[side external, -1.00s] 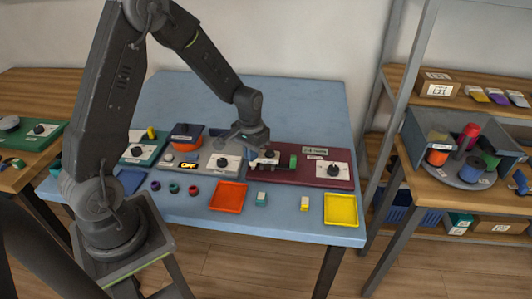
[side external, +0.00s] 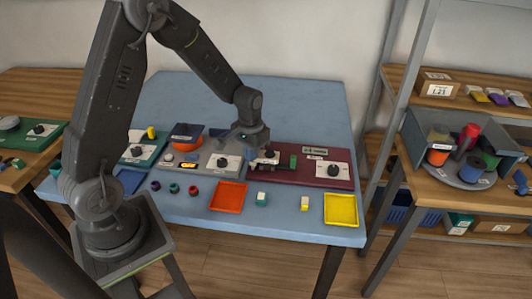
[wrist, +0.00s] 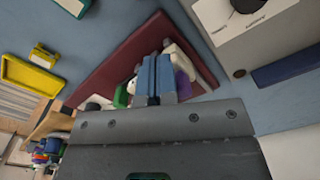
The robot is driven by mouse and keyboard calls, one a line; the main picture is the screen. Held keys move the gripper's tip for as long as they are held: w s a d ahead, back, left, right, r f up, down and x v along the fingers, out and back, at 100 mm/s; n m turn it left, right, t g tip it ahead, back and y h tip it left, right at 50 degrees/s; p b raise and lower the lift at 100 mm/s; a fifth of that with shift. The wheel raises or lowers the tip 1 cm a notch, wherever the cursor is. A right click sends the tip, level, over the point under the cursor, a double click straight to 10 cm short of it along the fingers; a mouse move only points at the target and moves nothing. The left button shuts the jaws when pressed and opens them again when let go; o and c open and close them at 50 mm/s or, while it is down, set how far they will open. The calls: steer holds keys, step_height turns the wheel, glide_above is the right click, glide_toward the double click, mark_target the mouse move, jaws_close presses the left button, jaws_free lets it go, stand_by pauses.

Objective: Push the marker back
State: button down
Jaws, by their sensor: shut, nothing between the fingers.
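The maroon board (side external: 312,180) lies on the blue table, with a white dial plate at its right end and a green block (side external: 293,161) near its middle. The green block also shows in the wrist view (wrist: 121,97), left of my fingers, beside white and purple (wrist: 184,86) pieces. I cannot tell for certain which piece is the marker. My gripper (side external: 249,154) is over the left end of the maroon board, pointing down. In the wrist view its blue-tipped fingers (wrist: 156,78) are together and hold nothing. They hide part of the board, and contact is unclear.
A grey panel (side external: 207,171) with a dial stands left of the maroon board. An orange tray (side external: 228,196), a yellow tray (side external: 341,209) and small blocks lie along the front. The table behind the boards is clear. A metal shelf stands at the right.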

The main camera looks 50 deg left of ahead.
steer(key=shift+w+a, duration=0.15)
steer(key=shift+w+a, duration=3.1)
steer(key=shift+s+d, duration=0.1)
steer(key=shift+s+d, duration=0.35)
steer(key=shift+d, duration=0.05)
step_height(320, 180, up, 11)
stand_by(0.8)
